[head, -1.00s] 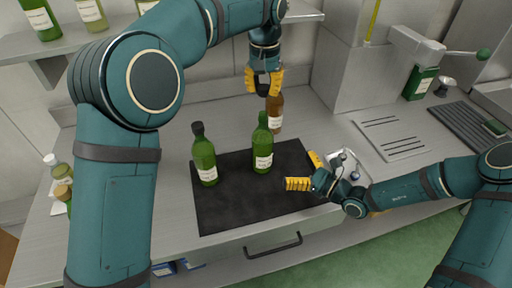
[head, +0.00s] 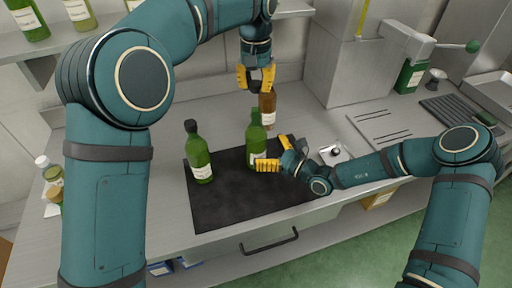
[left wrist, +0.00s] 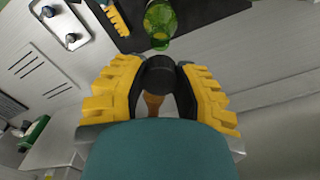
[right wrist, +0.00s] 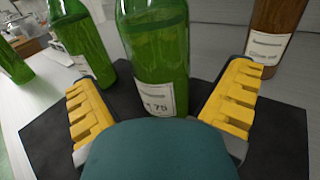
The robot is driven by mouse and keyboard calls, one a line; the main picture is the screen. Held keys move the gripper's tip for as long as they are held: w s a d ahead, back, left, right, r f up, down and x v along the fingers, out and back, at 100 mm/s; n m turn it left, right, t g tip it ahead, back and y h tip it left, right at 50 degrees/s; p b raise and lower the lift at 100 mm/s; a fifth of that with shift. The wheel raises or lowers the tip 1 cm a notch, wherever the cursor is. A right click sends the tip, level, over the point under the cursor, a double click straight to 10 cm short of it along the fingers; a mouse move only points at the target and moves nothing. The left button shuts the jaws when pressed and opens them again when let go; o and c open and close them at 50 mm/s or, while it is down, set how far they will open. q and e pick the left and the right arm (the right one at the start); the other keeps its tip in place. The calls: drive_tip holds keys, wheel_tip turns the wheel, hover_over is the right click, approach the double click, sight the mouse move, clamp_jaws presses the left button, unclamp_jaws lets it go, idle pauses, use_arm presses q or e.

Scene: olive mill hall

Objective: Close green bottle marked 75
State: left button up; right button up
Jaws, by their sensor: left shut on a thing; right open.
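The green bottle marked 75 (head: 257,150) stands upright and uncapped on the black mat (head: 230,205). In the right wrist view the bottle (right wrist: 157,60) rises between the fingers of my right gripper (right wrist: 160,112), its label reading 75. In the head view my right gripper (head: 277,155) is open around it, low down. My left gripper (head: 257,78) is shut on a dark cap (left wrist: 157,72), held above and behind the bottle, near the brown bottle. In the left wrist view the green bottle (left wrist: 160,25) stands beyond the cap, apart from it.
A capped green bottle (head: 199,155) stands on the mat's left part. A brown bottle (head: 267,110) stands behind the mat. A small metal tray (head: 334,154) lies right of my right gripper. A shelf with bottles (head: 60,40) is at upper left. The mat's front is clear.

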sight(256, 110)
drive_tip(key=shift+x, duration=1.8)
drive_tip(key=c, duration=1.3)
use_arm(q)
drive_tip(key=shift+f, duration=2.5)
